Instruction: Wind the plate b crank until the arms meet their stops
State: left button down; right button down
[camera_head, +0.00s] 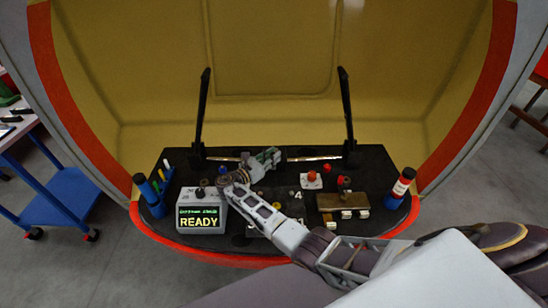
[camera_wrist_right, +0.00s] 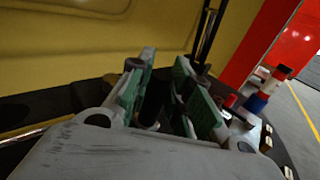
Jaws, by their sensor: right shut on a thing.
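My right gripper (camera_head: 268,158) reaches over the dark console from the lower right. Its green-padded fingers (camera_wrist_right: 158,98) are shut on a dark piece, likely the crank handle, mostly hidden between them. The rest of the crank and any plate b marking cannot be made out. Two black arms, a left one (camera_head: 202,110) and a right one (camera_head: 346,105), stand nearly upright at the console's back, joined low down by a thin metal rod (camera_head: 318,158). One arm also shows in the right wrist view (camera_wrist_right: 208,38). Whether they touch stops cannot be told. My left gripper is out of view.
A display box (camera_head: 202,212) reading READY stands at the console's front left. Blue holders stand at the left (camera_head: 150,196) and right (camera_head: 401,186). Red knobs (camera_head: 312,176) and a brown block (camera_head: 343,201) sit right of my gripper. A yellow shell with red edges encloses the back.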

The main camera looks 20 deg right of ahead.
pick_arm(q)
jog(key=shift+a, duration=0.35)
pick_arm(e)
jog(key=shift+w+a+r, duration=0.3)
jog(key=shift+w+r, duration=0.1)
jog(key=c, duration=1.6)
grip_release()
jog(key=shift+w, duration=0.1)
jog(key=o, duration=0.3)
jog(key=shift+w+a+f, duration=0.15)
jog(key=shift+w+f, duration=0.05)
jog(key=shift+f, duration=0.05)
pick_arm(q)
jog(key=shift+w, duration=0.15)
pick_arm(e)
jog(key=shift+s, duration=0.1)
jog(key=shift+s, duration=0.1)
pick_arm(q)
jog(key=shift+a, duration=0.2)
pick_arm(e)
jog(key=shift+f, duration=0.15)
pick_arm(q)
jog(key=shift+d, duration=0.15)
pick_arm(e)
jog(key=shift+v, duration=3.7)
jog(key=shift+s, duration=0.1)
